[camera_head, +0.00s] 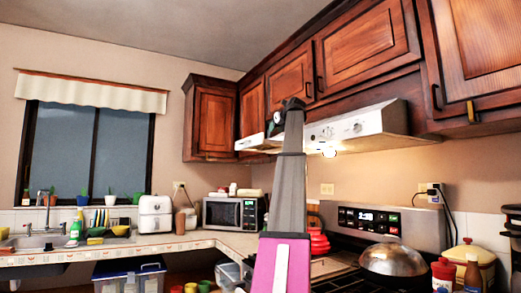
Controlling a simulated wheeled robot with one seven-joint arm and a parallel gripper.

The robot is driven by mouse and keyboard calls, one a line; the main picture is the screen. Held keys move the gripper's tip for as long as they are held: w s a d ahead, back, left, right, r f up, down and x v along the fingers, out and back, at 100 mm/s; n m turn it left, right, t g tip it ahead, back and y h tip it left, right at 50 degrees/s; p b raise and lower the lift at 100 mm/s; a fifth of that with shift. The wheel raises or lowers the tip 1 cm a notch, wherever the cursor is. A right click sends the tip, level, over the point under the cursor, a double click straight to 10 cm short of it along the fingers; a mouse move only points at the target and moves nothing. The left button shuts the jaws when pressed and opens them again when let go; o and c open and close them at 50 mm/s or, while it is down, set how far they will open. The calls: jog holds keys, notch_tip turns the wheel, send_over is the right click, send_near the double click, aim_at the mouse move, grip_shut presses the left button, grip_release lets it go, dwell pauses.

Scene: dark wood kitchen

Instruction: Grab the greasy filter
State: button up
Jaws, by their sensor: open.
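My arm rises through the middle of the head view, and my gripper (280,116) at its top is small and dark. It is open, and I see nothing held in it. It overlaps the white range hood (362,123) in the picture, near the hood's left part; I cannot tell how far apart they are. The hood is mounted under the wooden cabinets, with a lit lamp (328,152) at its lower edge. I cannot make out the greasy filter. The hood's underside is mostly hidden from this angle, and my arm covers part of the hood.
Below the hood is a stove with a black control panel (369,219) and a metal domed lid (394,260). Bottles and a yellow container (484,262) stand at right. A microwave (233,213), toaster (155,213) and sink line the left counter. Wooden cabinets (367,45) hang above.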

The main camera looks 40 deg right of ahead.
jog(key=shift+w+d+f, duration=0.1)
jog(key=shift+w, duration=0.6)
jog(key=x, duration=0.4)
jog(key=shift+w+f, duration=0.15)
jog(key=shift+w, duration=0.2)
jog(key=x, duration=0.5)
jog(key=shift+d, duration=0.25)
jog(key=shift+r, duration=0.25)
grip_shut()
